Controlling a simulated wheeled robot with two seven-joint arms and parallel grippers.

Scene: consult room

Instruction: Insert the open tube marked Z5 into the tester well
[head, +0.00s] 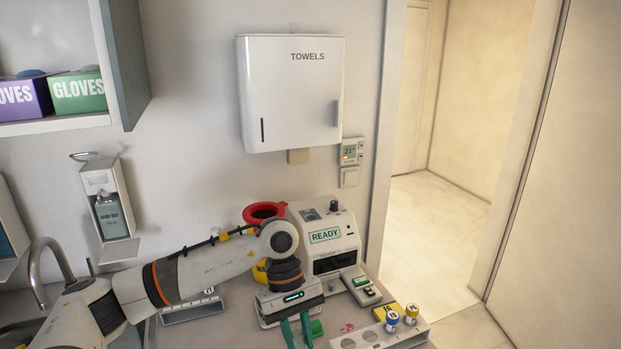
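The white tester (313,220) stands against the wall, with a READY sign and a dark display slot; I cannot make out its well. My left gripper (297,335) points down in front of the tester, left of the rack. Its teal fingers run to the bottom edge of the picture, and what lies between their tips is hidden. My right gripper is out of view.
A small device (361,286) with a green part sits at the tester's front right. A yellow block (386,311) is behind the rack. A red-rimmed yellow bin (264,212) stands left of the tester, partly behind my arm.

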